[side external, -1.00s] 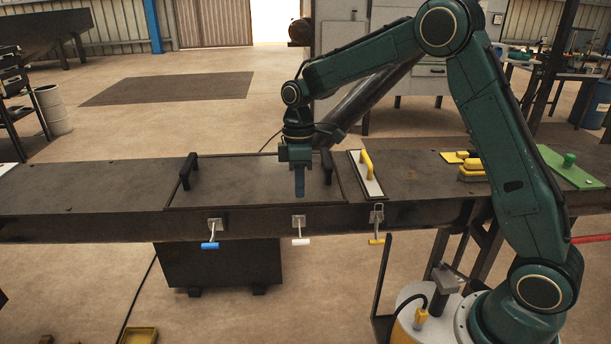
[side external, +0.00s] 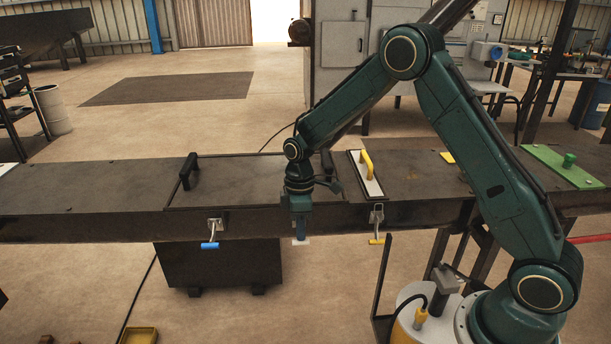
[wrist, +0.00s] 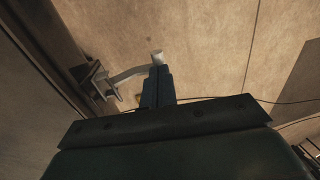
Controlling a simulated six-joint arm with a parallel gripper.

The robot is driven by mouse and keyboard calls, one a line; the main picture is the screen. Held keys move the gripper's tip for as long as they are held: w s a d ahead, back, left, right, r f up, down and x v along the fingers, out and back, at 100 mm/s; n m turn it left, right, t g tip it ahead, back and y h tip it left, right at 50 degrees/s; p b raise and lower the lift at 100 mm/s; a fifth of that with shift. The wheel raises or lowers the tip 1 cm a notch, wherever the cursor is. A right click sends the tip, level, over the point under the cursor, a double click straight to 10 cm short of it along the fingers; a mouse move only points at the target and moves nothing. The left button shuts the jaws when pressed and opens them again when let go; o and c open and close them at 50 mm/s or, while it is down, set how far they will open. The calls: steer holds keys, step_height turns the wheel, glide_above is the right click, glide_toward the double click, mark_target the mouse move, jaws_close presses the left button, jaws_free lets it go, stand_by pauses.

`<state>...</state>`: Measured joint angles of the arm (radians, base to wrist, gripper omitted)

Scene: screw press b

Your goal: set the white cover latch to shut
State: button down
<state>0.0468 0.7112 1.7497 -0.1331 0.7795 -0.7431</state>
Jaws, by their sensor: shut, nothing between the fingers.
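The white cover latch sits on the front edge of the bench, in the middle of three latches. Its white handle (side external: 302,241) shows just below my gripper (side external: 299,238) in the side view; the rest is hidden behind the gripper. In the wrist view the white handle end (wrist: 157,57) is at the tip of my shut fingers (wrist: 158,72). Its arm runs left to a bracket (wrist: 99,82) on the bench edge. My gripper points down, shut and empty, at or very close to the handle; I cannot tell if they touch.
A blue-handled latch (side external: 210,245) hangs to the left and a yellow-handled latch (side external: 377,241) to the right. A dark cover (side external: 235,180) with black handles lies on the bench above. A white plate (side external: 366,176) with a yellow handle lies beside it.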

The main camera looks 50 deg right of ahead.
mark_target(301, 243)
steer(key=shift+s+a+f+t+h, duration=0.15)
steer(key=shift+f+t+h, duration=0.2)
steer(key=shift+t+h, duration=0.05)
stand_by(0.6)
steer(key=shift+s+a+f+t+h, duration=0.15)
steer(key=shift+a+f+t+h, duration=0.05)
steer(key=shift+f+t+h, duration=1.3)
steer(key=shift+t+h, duration=0.2)
steer(key=shift+d+f, duration=0.1)
steer(key=shift+f, duration=0.4)
steer(key=shift+f+t+h, duration=0.15)
steer(key=shift+t+h, duration=0.15)
steer(key=f+t+h, duration=0.1)
steer(key=w+d+f+t+h, duration=0.1)
steer(key=t+h, duration=0.1)
steer(key=shift+w+f+t+h, duration=0.15)
steer(key=shift+f+t+h, duration=0.15)
steer(key=shift+f, duration=0.1)
steer(key=shift+d+f, duration=0.1)
